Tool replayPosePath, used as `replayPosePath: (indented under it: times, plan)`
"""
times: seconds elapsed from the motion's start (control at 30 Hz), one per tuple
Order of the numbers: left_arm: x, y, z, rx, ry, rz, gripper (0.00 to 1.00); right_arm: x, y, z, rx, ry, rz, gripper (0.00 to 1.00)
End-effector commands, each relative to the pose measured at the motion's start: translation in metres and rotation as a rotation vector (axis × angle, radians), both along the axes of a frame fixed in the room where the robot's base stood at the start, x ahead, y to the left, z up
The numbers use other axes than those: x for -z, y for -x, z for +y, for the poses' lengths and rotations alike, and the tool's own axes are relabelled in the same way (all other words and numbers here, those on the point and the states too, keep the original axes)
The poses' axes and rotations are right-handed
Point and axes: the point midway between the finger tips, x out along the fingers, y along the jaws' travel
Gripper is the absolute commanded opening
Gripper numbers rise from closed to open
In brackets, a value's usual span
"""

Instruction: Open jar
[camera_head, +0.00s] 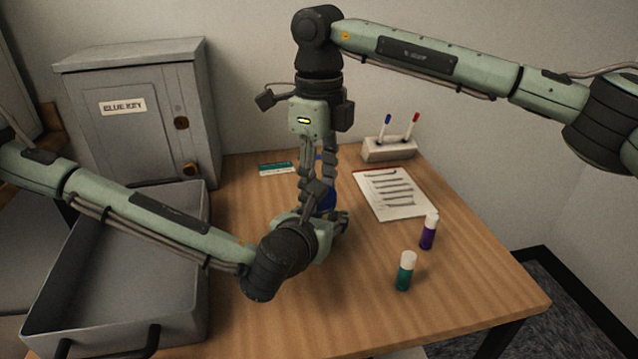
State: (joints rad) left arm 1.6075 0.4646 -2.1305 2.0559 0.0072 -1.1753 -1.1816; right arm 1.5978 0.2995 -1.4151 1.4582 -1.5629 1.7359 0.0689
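A blue object (328,197), perhaps the jar, stands on the wooden table, mostly hidden behind my two grippers. Its lid cannot be made out. My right gripper (318,188) points straight down from above, with its fingers at or just beside the blue object. My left gripper (342,222) reaches in from the left, low over the table, with its fingertips close to the lower part of the blue object. Whether either gripper touches or grips it is hidden by the fingers and wrists.
A purple bottle (428,232) and a teal bottle (405,272), both white-capped, stand at the right. Behind are a paper sheet (393,194), a pen holder (389,150) and a small teal-and-white box (277,169). A grey tray (62,262) and cabinet (146,130) occupy the left.

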Motion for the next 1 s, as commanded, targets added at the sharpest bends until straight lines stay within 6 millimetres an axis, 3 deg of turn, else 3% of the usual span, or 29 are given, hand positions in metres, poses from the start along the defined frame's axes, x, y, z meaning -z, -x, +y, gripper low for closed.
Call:
replayPosePath:
  times: [0.07, 0.1, 0.23, 0.57, 1.0]
  plan:
    - [0.0, 0.0, 0.0, 0.0, 0.0, 0.0, 0.0, 0.0, 0.0, 0.0, 0.001, 0.0, 0.0, 0.12]
    - [0.0, 0.0, 0.0, 0.0, 0.0, 0.0, 0.0, 0.0, 0.0, 0.0, 0.001, 0.0, 0.0, 0.5]
    - [0.0, 0.0, 0.0, 0.0, 0.0, 0.0, 0.0, 0.0, 0.0, 0.0, 0.002, 0.0, 0.0, 0.67]
    - [0.0, 0.0, 0.0, 0.0, 0.0, 0.0, 0.0, -0.001, 0.0, 0.0, 0.003, 0.0, 0.0, 0.68]
    - [0.0, 0.0, 0.0, 0.0, 0.0, 0.0, 0.0, -0.045, 0.0, 0.0, 0.006, 0.0, -0.001, 0.65]
